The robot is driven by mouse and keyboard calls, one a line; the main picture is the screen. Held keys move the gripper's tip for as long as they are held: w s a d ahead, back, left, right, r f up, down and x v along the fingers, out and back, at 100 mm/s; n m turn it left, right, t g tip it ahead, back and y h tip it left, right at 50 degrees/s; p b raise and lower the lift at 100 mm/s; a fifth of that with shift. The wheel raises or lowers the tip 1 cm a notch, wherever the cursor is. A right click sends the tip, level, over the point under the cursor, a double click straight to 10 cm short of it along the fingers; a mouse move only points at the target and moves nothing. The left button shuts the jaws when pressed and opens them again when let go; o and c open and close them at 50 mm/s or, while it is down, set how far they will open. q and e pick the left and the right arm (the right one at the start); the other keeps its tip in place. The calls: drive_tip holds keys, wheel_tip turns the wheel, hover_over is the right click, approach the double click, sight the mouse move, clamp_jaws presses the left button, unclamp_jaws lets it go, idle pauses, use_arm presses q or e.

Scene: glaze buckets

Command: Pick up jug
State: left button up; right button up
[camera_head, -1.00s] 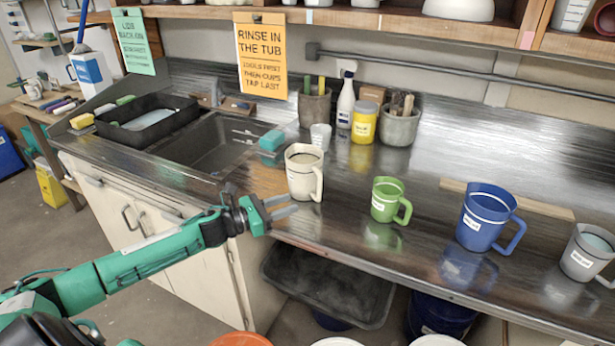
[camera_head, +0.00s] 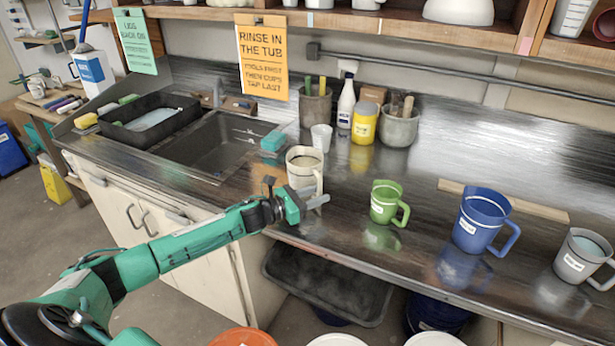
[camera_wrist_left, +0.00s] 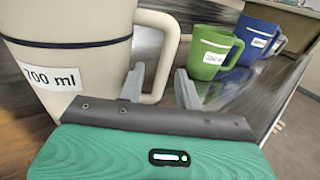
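A cream jug (camera_head: 303,163) with a dark band stands upright on the counter, its handle to the right. It fills the left of the left wrist view (camera_wrist_left: 65,60), where its label reads 700 ml. My left gripper (camera_head: 317,198) is at the front of this jug, low by the handle. In the left wrist view its two fingers (camera_wrist_left: 160,88) are apart, with the lower handle appearing between them; contact cannot be told. A green jug (camera_head: 384,203), a blue jug (camera_head: 483,220) and a grey jug (camera_head: 582,257) stand to the right. My right gripper is not in view.
Behind the cream jug are a white cup (camera_head: 321,137), a yellow jar (camera_head: 364,123), a white bottle (camera_head: 346,103) and a grey tool pot (camera_head: 399,128). A sink (camera_head: 215,145) is to the left. A wooden strip (camera_head: 510,203) lies behind the blue jug.

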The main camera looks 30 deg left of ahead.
use_arm(q)
drive_tip(key=shift+w+d, duration=0.35)
drive_tip(key=shift+w, duration=0.2)
clamp_jaws()
drive_tip(key=shift+f, duration=0.1)
idle(0.9)
